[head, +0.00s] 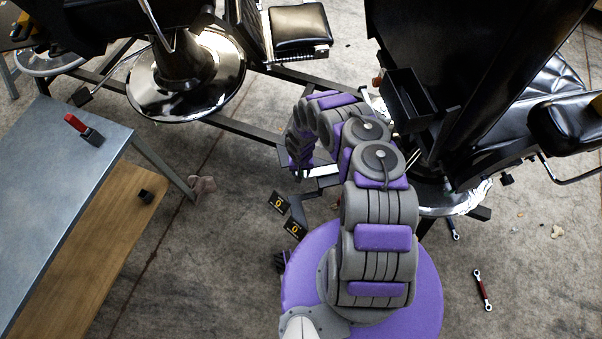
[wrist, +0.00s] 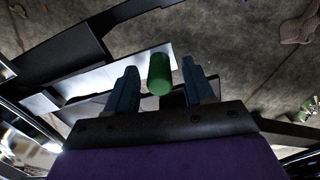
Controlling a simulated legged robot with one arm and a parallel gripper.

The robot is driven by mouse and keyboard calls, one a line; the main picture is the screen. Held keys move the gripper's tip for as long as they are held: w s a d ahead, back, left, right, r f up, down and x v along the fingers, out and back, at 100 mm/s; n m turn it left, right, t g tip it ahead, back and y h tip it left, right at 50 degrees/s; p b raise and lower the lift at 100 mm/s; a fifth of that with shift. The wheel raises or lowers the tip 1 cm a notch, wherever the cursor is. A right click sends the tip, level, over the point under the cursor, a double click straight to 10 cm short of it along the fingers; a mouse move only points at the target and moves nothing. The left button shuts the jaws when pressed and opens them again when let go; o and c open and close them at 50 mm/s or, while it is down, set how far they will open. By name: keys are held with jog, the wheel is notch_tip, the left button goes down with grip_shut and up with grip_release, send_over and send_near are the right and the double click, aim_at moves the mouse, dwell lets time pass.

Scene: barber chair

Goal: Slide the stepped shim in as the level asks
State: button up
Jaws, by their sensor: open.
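In the wrist view my gripper (wrist: 159,66) is open, with its two blue fingers apart. A green cylinder (wrist: 160,78) shows between them, with visible gaps on both sides. Whether it belongs to the shim or the level I cannot tell. Behind it lie a pale flat bar (wrist: 110,80) and dark frame bars. In the head view my arm bends down beside the right chair's base, and my gripper's fingers cannot be made out there. A pale flat piece (head: 323,171) shows beside the end of my arm. I cannot make out a stepped shim or a level for certain.
Two black barber chairs stand on frames, with chrome bases (head: 187,75). Black cards marked 0 (head: 278,202) are near my base. A red-handled wrench (head: 482,290) lies on the floor.

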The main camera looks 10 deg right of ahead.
jog(key=shift+f, duration=0.6)
jog(key=shift+c, duration=0.4)
grip_shut()
